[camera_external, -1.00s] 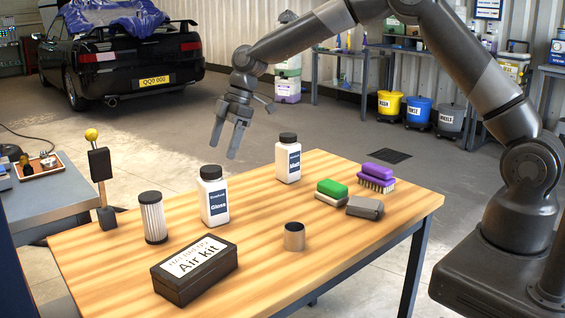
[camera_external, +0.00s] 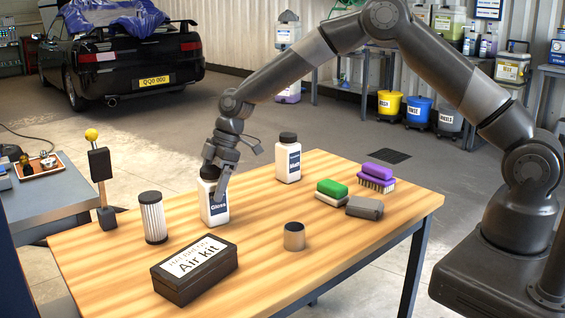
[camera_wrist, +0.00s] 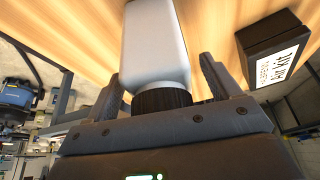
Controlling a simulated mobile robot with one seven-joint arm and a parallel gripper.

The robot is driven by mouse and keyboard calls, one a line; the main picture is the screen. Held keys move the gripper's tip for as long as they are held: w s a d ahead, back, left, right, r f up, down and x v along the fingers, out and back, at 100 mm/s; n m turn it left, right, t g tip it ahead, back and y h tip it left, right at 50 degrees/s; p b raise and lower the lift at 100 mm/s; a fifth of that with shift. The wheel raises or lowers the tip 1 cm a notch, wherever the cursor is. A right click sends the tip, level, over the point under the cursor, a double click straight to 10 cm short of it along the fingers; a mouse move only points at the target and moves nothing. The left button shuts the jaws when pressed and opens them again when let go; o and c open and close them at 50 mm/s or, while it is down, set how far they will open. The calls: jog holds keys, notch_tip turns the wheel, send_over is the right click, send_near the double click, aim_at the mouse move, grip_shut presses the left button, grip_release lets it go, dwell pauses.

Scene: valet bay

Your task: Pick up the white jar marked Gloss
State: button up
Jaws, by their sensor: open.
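The white jar marked Gloss (camera_external: 214,211) stands upright on the wooden table (camera_external: 330,225), with a black lid and a dark blue label. My gripper (camera_external: 214,188) is lowered over its top, and one finger covers part of the label. In the wrist view the white jar (camera_wrist: 155,50) lies between the two spread fingers of my gripper (camera_wrist: 160,85), its black lid close to the palm. A gap shows beside the right finger; the left finger is close to the jar, and I cannot tell whether it touches.
A similar white jar marked Matt (camera_external: 288,162) stands behind to the right. A ribbed filter (camera_external: 153,217) stands to the left and the black Air kit box (camera_external: 195,270) in front. A metal cup (camera_external: 294,236), sponges (camera_external: 331,190) and a purple brush (camera_external: 376,173) are further right.

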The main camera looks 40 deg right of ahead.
jog(key=shift+c, duration=0.4)
jog(key=shift+r, duration=0.15)
jog(key=c, duration=1.3)
